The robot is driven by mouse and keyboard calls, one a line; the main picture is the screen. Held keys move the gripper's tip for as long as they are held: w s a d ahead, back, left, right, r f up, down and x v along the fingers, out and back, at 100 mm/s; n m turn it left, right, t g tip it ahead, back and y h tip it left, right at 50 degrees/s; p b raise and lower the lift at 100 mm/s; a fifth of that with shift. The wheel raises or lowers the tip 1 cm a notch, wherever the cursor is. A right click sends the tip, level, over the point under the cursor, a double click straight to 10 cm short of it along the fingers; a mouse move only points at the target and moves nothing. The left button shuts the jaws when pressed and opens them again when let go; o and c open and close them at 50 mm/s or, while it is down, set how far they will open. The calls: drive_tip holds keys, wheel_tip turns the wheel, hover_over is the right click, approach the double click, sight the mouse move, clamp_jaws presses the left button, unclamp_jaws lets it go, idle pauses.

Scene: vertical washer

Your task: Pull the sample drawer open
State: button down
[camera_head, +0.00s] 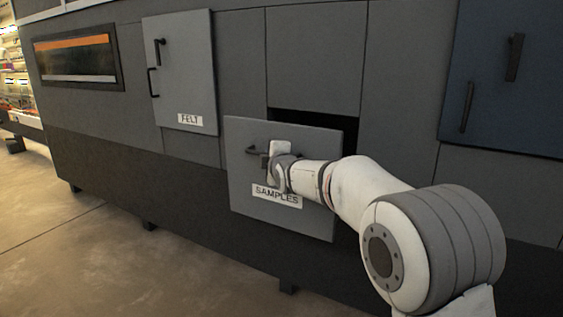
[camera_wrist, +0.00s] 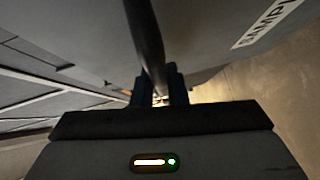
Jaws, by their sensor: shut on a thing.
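The sample drawer (camera_head: 300,222) has a grey front with a white "SAMPLES" label (camera_head: 277,197). Its front stands out from the machine, with a dark gap above and at its right side, so the drawer is partly open. My gripper (camera_head: 267,160) is at the dark handle (camera_head: 254,149) on the drawer front. In the wrist view the handle bar (camera_wrist: 145,35) runs down between the fingers (camera_wrist: 160,97), and my gripper is shut on it. The drawer's inside is hidden by its front and my arm.
The grey machine (camera_head: 200,40) fills the back. A door labelled "FELT" (camera_head: 184,75) is at the upper left, with a window (camera_head: 78,60) beyond it. A dark blue panel (camera_head: 490,120) with handles is at the right. Open floor (camera_head: 100,250) lies at the front left.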

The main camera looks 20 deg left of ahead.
drive_tip(key=shift+s+a, duration=0.35)
drive_tip(key=shift+s, duration=0.1)
drive_tip(key=shift+r, duration=0.1)
drive_tip(key=c, duration=1.8)
unclamp_jaws()
drive_tip(key=shift+o, duration=0.5)
drive_tip(key=shift+a+f, duration=0.2)
drive_tip(key=shift+o, duration=1.2)
drive_tip(key=shift+w+d, duration=0.15)
drive_tip(key=shift+d, duration=0.05)
drive_tip(key=shift+d+r, duration=0.1)
drive_tip(key=shift+d, duration=0.05)
drive_tip(key=v, duration=0.7)
drive_tip(key=shift+s, duration=0.35)
